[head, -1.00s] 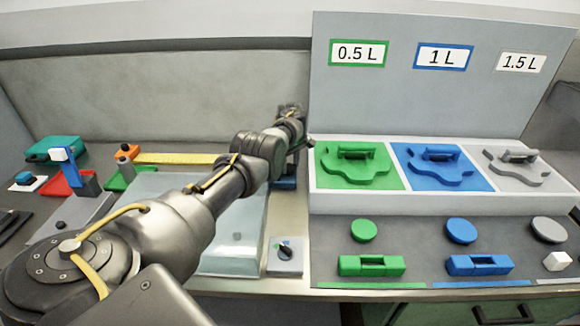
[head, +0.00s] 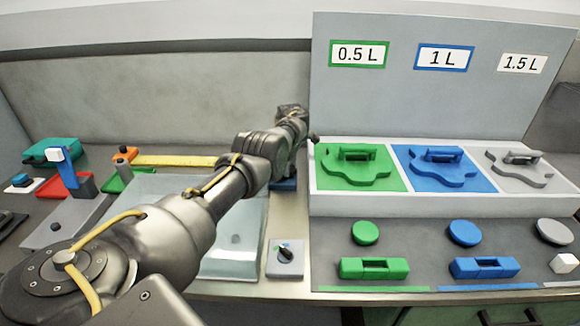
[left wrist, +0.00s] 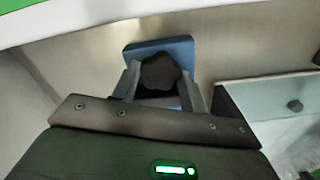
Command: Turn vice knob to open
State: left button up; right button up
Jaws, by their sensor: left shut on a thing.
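The vice knob (left wrist: 164,74) is dark and lobed, in front of the blue vice body (left wrist: 168,46) in the left wrist view. My left gripper (left wrist: 162,81) has one finger on each side of the knob and is shut on it. In the head view, a small blue part of the vice (head: 284,184) shows below my left wrist. My arm hides the knob and fingertips there. My right gripper is in neither view.
A clear tray (head: 232,262) lies left of the vice, partly under my left arm. A small dial box (head: 285,258) stands in front. The fixture panel (head: 318,206) with green, blue and grey parts stands close on the right.

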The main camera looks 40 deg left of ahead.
pick_arm(q)
jog(key=o, duration=0.7)
notch_tip(320, 180, up, 11)
jog(key=shift+f, duration=0.1)
dwell(0.7)
